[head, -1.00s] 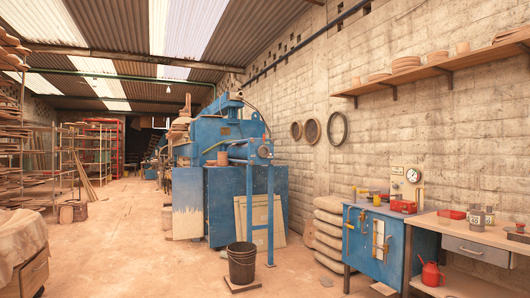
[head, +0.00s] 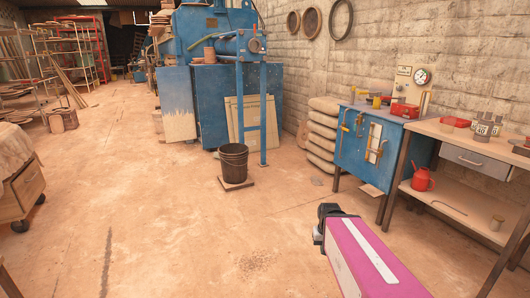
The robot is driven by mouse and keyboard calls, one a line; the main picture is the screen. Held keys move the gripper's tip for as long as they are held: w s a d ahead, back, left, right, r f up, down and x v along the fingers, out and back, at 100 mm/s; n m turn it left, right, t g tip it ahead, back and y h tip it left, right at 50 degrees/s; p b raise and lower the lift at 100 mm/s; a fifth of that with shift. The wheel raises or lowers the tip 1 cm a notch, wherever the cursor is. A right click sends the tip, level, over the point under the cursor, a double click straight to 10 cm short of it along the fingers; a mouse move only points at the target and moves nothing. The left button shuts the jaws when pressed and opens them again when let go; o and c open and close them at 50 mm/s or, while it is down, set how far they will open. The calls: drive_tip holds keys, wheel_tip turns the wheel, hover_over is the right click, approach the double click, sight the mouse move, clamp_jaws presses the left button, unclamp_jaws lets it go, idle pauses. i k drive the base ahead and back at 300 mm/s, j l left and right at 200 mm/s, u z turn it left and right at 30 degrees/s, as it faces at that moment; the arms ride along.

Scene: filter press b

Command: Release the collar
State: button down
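I cannot pick out the collar with certainty in the head view. The blue bench cabinet (head: 352,150) at the right has yellow-orange handles and a pale upright plate (head: 375,143) on its front. Small yellow pieces (head: 377,102) and a red tray (head: 405,110) are on its top. A panel with a round gauge (head: 421,76) stands behind it. A magenta part of my arm (head: 365,255) with a dark end reaches in from the bottom right, over the floor in front of the bench. I cannot see gripper fingers.
A wooden worktable (head: 462,139) with grey numbered cylinders (head: 486,127) and a red can (head: 423,180) on its lower shelf stands right. A black bucket (head: 233,162) stands before the blue press (head: 200,90). A wheeled cabinet (head: 25,190) is left. The middle floor is clear.

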sight(259, 46)
drive_tip(key=i+u, duration=0.3)
drive_tip(key=i, duration=2.55)
drive_tip(key=i+j+z, duration=0.15)
drive_tip(key=i, duration=0.8)
drive_tip(key=i+j+z, duration=0.15)
drive_tip(key=i, duration=0.25)
drive_tip(key=i+j+z, duration=0.2)
drive_tip(key=i, duration=0.2)
drive_tip(key=l, duration=0.1)
